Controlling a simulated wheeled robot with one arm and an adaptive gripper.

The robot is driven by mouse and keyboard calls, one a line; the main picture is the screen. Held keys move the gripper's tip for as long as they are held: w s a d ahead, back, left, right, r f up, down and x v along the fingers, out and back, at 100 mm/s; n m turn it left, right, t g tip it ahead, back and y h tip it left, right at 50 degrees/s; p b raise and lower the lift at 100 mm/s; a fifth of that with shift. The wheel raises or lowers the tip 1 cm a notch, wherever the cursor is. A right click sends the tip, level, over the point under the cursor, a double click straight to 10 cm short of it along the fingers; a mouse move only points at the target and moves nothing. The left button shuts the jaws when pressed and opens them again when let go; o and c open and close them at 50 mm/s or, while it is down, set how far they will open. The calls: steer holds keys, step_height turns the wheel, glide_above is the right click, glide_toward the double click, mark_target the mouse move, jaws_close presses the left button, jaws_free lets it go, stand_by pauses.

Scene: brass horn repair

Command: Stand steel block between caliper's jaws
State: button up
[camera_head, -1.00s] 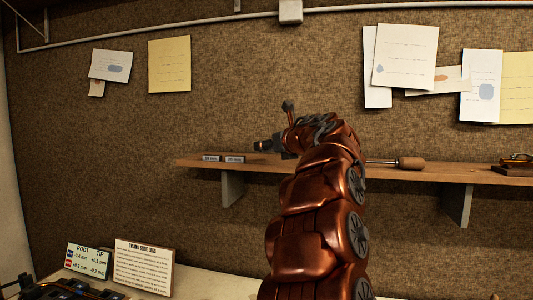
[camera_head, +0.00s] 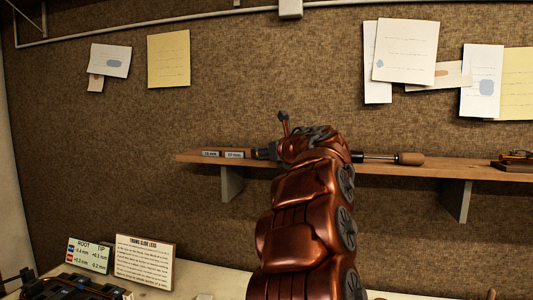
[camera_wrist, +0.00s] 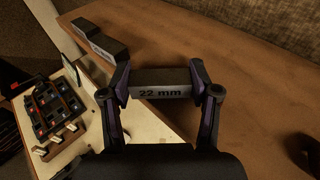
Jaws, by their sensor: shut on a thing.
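In the wrist view a grey steel block marked "22 mm" (camera_wrist: 163,88) sits crosswise between the fingertips of my gripper (camera_wrist: 165,82), which is shut on its two ends. The wooden shelf (camera_wrist: 240,90) lies right behind and below the block; I cannot tell whether the block touches it. In the head view my gripper (camera_head: 266,153) is at shelf height, just right of two other labelled blocks, and is mostly hidden by my copper arm. The held block cannot be made out there. I cannot make out the caliper in either view.
Two similar blocks (camera_head: 234,155) stand on the shelf (camera_head: 450,168), with a wooden-handled tool (camera_head: 410,158) to the right. Below, the bench holds a dark tray (camera_wrist: 50,108) at left, a small chart (camera_head: 88,257) and a text card (camera_head: 144,261). Papers hang on the wall.

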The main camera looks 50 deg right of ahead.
steer(key=shift+f, duration=0.15)
steer(key=o, duration=1.4)
steer(key=shift+r, duration=0.25)
steer(key=b+v, duration=0.3)
steer(key=v, duration=0.9)
steer(key=shift+f, duration=0.1)
